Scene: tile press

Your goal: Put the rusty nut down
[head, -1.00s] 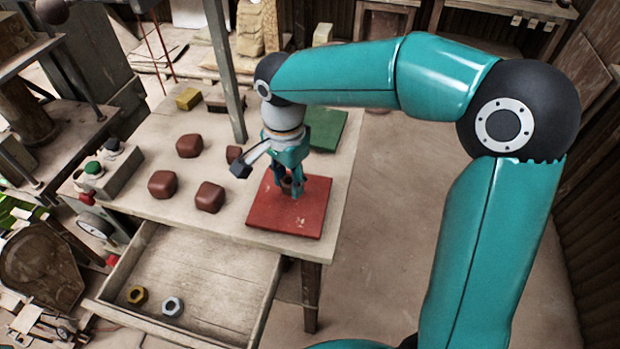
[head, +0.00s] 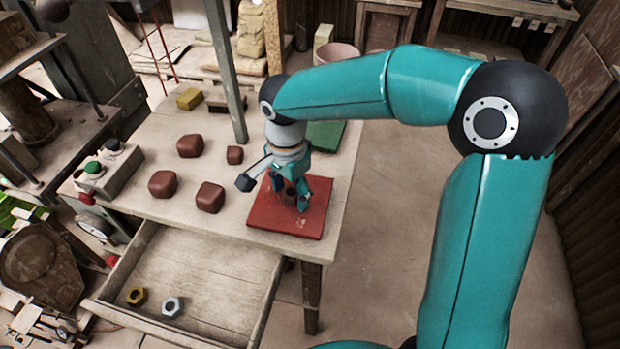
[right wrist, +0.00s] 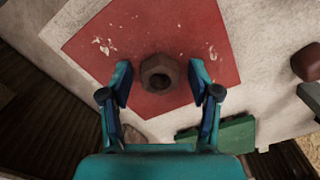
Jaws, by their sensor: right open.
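The rusty nut (right wrist: 159,73) is a dark brown hexagonal nut with a round hole. In the right wrist view it rests on the red mat (right wrist: 187,33), with mat showing around it. My right gripper (right wrist: 161,82) is open, its two fingers on either side of the nut with a gap on each side. In the head view the right gripper (head: 291,200) is low over the red mat (head: 270,220), and the nut (head: 291,193) is partly hidden by the fingers. My left gripper is not in view.
A green mat (head: 326,135) lies behind the red one. Several brown blocks (head: 210,197) stand on the table to the left. The open drawer (head: 215,285) in front holds a yellow nut (head: 137,297) and a pale nut (head: 173,306). A grey post (head: 228,75) rises behind the blocks.

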